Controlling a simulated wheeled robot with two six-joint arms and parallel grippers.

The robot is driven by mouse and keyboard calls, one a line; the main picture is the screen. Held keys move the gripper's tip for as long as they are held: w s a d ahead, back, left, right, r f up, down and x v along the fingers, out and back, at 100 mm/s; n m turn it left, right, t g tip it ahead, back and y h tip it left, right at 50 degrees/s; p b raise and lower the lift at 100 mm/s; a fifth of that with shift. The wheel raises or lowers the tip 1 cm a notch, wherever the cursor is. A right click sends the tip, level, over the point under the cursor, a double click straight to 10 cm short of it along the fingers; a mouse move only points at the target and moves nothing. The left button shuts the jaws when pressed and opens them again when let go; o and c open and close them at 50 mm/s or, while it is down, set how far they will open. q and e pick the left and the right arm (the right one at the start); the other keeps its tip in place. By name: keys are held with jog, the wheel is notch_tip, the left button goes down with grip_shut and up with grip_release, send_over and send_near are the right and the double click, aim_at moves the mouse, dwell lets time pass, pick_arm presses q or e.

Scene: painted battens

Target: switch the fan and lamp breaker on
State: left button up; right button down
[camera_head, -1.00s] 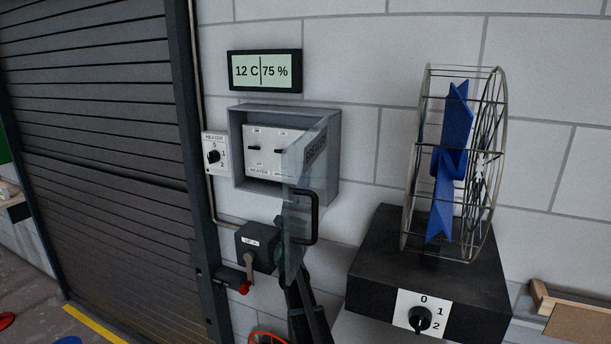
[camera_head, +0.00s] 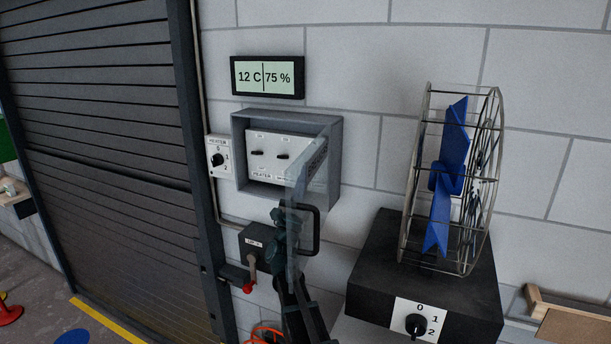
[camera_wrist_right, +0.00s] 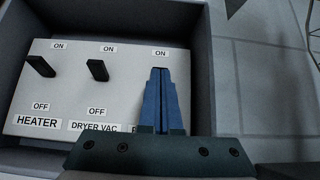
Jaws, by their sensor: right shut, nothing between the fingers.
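The grey breaker box (camera_head: 239,160) is on the wall with its clear door (camera_head: 308,180) swung open. In the right wrist view its white panel (camera_wrist_right: 78,85) has a HEATER lever (camera_wrist_right: 40,66) and a DRYER VAC lever (camera_wrist_right: 97,70). A third position at the right has an ON label (camera_wrist_right: 160,53); its lever and most of its lower label are hidden by my fingers. My right gripper (camera_wrist_right: 161,72) is shut and empty, its blue fingertips over that third position; touching cannot be told. In the head view my right gripper (camera_head: 285,218) is below the box, partly behind the door.
The door's black handle (camera_head: 316,232) stands just right of my right arm. A grey lever box (camera_head: 256,246) with a red-knobbed lever is to the left. A blue fan (camera_head: 446,180) on a black base (camera_head: 375,265) stands at the right. A heater dial (camera_head: 217,158) is beside the box.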

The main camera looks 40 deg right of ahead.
jog(key=s+a+f+b, duration=0.4)
jog(key=a, duration=0.4)
jog(key=shift+f+b, duration=0.25)
jog(key=shift+b, duration=0.1)
dwell(0.4)
